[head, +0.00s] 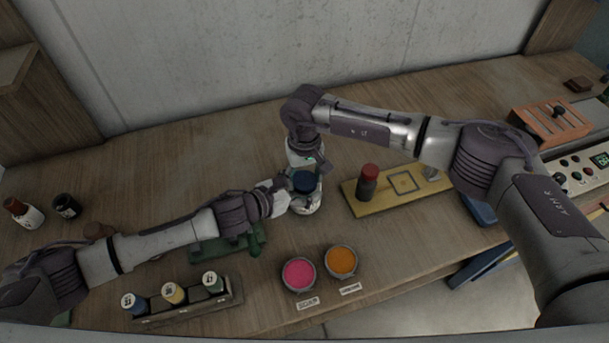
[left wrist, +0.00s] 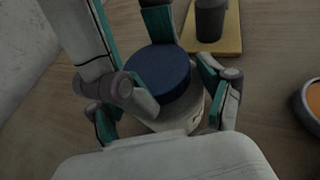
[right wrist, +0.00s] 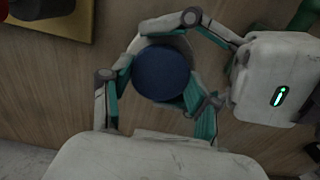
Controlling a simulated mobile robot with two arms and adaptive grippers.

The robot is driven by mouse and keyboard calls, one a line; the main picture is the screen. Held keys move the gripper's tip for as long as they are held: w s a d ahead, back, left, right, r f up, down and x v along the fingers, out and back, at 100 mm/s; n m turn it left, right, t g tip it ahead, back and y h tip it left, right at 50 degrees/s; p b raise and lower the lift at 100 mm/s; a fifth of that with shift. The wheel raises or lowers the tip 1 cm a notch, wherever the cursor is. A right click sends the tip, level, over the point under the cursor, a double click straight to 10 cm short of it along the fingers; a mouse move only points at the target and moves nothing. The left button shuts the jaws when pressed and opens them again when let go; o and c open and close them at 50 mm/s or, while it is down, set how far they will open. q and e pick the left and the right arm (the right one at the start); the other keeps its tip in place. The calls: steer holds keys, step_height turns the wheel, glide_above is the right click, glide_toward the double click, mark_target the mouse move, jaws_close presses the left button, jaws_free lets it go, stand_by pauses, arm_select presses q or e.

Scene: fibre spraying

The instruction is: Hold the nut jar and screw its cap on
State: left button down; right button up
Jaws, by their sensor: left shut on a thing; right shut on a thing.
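The nut jar (head: 306,204) is a pale, whitish jar on the wooden table at the middle of the head view. Its dark blue cap (head: 304,181) sits on top of it; the cap also shows in the left wrist view (left wrist: 160,74) and the right wrist view (right wrist: 162,73). My left gripper (head: 292,197) is shut around the jar's body (left wrist: 190,112) from the left. My right gripper (head: 308,176) reaches down from above, its fingers (right wrist: 158,82) on both sides of the cap. Whether the cap's thread is engaged is hidden.
A yellow board (head: 395,190) with a red-topped dark bottle (head: 368,183) stands right of the jar. Bowls of pink (head: 299,274) and orange (head: 341,261) stuff stand in front. A rack (head: 190,306) of several small jars is at front left. The table behind is clear.

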steer(key=m, duration=0.3)
steer(key=o, duration=1.3)
steer(key=shift+r, duration=0.1)
steer(key=shift+r, duration=2.15)
steer(key=shift+o, duration=1.3)
